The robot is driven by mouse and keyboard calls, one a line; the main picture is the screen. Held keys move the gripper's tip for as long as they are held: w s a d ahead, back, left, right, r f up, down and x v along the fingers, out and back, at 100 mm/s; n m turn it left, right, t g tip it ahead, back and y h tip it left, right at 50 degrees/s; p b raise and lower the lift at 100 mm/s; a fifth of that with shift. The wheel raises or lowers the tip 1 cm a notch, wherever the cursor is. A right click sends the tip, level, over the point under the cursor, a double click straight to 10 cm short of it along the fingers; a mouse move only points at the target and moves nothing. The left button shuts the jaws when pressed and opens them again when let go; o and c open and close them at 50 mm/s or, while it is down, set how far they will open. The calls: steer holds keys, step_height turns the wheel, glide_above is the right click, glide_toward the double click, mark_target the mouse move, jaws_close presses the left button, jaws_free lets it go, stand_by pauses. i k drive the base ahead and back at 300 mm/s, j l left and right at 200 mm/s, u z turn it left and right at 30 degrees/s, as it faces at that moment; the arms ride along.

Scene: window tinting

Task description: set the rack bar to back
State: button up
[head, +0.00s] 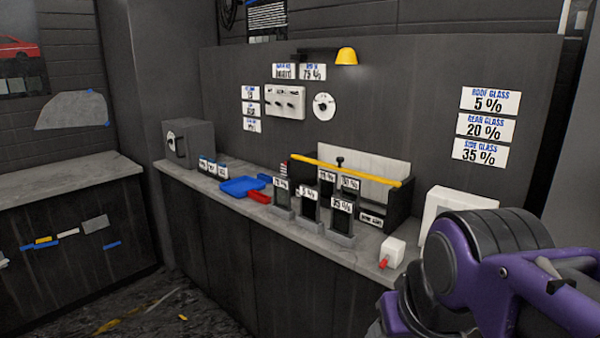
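The rack (398,205) stands on the counter, with dark side walls and a pale back panel (375,165). The yellow rack bar (375,177) runs slantwise across the picture, over the rack's top, in front of the pale panel. It looks nearer the rack's front than its back, though its exact setting is hard to tell. A small dark knob (339,160) shows just above the bar's middle. Several dark upright pieces with percentage labels stand below and in front of the bar. My purple arm fills the lower right; my gripper is not in view.
A yellow lamp (346,56) hangs above. A grey box (189,143) stands far left.

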mark_target(339, 159)
steer(key=i+j+z, duration=0.1)
steer(key=z, duration=0.55)
steer(key=i+j+z, duration=0.1)
steer(key=j+z, duration=0.45)
steer(key=j, duration=0.15)
steer(key=i+j+z, duration=0.1)
steer(key=j+z, duration=0.2)
steer(key=j, duration=1.4)
steer(key=i+j+z, duration=0.15)
steer(key=j+z, duration=0.1)
steer(key=k+j+u, duration=0.2)
steer(key=i+l, duration=0.05)
